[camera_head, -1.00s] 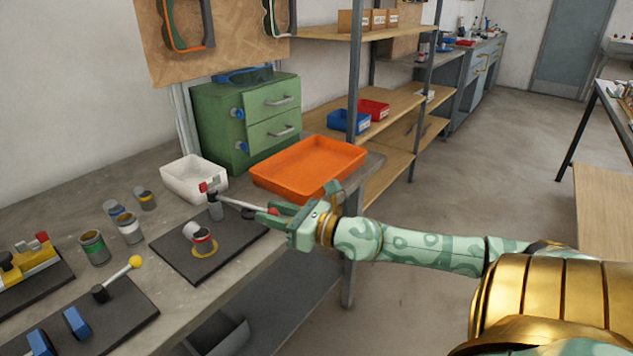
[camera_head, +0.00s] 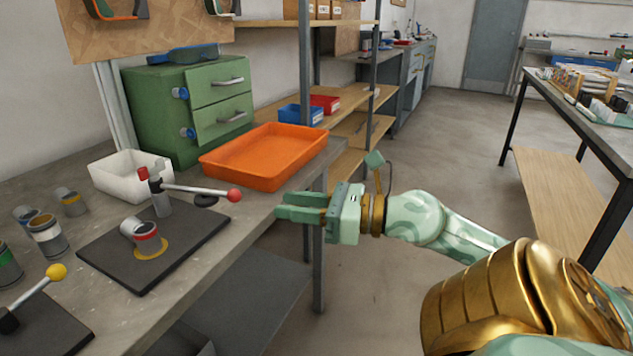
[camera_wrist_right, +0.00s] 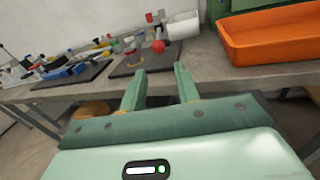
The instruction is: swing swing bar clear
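The swing bar (camera_head: 195,189) is a thin metal bar with a red ball (camera_head: 234,195) at its free end. It pivots on a grey post (camera_head: 161,204) with a red top, on a dark plate (camera_head: 185,240). It points right, toward the plate's right corner, and is not over the red-banded can (camera_head: 147,238) in the yellow ring. My right gripper (camera_head: 279,207) is right of the ball, apart from it, off the bench edge. In the right wrist view its fingers (camera_wrist_right: 158,85) are spread and empty, with the red ball (camera_wrist_right: 158,47) beyond them. My left gripper is not in view.
An orange tray (camera_head: 265,152) and a white bin (camera_head: 128,180) stand behind the plate. A second dark plate with a yellow-ball lever (camera_head: 57,272) is at lower left. The floor to the right is open.

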